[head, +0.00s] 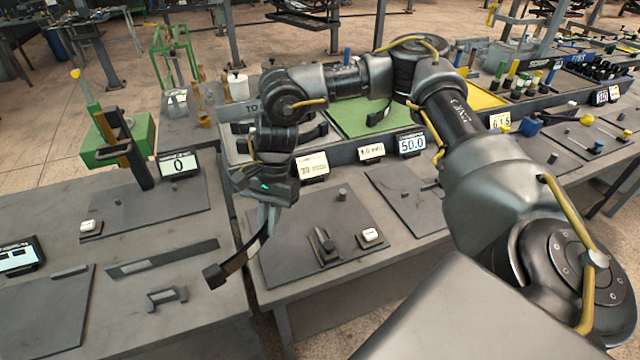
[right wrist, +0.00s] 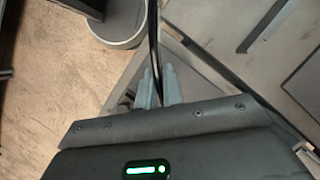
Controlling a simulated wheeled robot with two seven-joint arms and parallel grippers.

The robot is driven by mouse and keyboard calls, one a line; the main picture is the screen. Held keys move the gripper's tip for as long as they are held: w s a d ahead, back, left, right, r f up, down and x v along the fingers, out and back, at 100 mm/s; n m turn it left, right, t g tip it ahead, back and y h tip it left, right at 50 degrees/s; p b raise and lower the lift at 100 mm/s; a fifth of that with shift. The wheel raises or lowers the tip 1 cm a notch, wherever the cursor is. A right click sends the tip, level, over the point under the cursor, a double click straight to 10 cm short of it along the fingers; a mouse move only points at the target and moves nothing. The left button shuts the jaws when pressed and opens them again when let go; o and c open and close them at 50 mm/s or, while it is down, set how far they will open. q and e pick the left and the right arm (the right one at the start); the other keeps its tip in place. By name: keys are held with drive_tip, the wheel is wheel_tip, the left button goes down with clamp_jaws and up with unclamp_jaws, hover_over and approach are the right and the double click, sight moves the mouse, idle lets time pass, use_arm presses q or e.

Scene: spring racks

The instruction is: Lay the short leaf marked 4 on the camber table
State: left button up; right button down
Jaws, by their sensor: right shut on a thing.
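My right gripper (head: 266,212) hangs over the gap between the left and middle benches. It is shut on a dark curved leaf (head: 243,256), which slants down to the left and ends in a block-like tip. In the right wrist view, the leaf (right wrist: 154,35) shows as a thin dark strip between the two grey fingertips (right wrist: 160,82). No number on the leaf can be read. I cannot tell for sure which surface is the camber table. A long flat dark bar (head: 165,258) lies on the left bench. My left gripper is not in view.
A green press (head: 118,140) and a display reading 0 (head: 178,165) stand on the left bench. A dark plate (head: 290,262) with a small clamp (head: 325,245) lies right of the leaf. A small bracket (head: 166,297) lies near the left bench's front.

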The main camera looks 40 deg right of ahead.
drive_tip(key=w+d+f+m+t, duration=0.1)
drive_tip(key=d+m, duration=0.3)
drive_tip(key=d, duration=0.4)
drive_tip(key=w+d+f+m+t+b, duration=0.1)
drive_tip(key=w+d+f+m+t, duration=0.1)
drive_tip(key=d+m, duration=0.3)
drive_tip(key=w+d+f, duration=0.1)
drive_tip(key=d, duration=0.2)
drive_tip(key=shift+d+y, duration=0.2)
drive_tip(key=shift+y, duration=0.1)
drive_tip(key=shift+w+f, duration=0.1)
drive_tip(key=shift+f+b, duration=3.25)
drive_tip(key=shift+f, duration=0.9)
drive_tip(key=shift+a, duration=0.1)
drive_tip(key=shift+w+d+b, duration=0.2)
drive_tip(key=shift+w+b, duration=0.1)
drive_tip(key=shift+w, duration=0.2)
drive_tip(key=shift+f, duration=0.2)
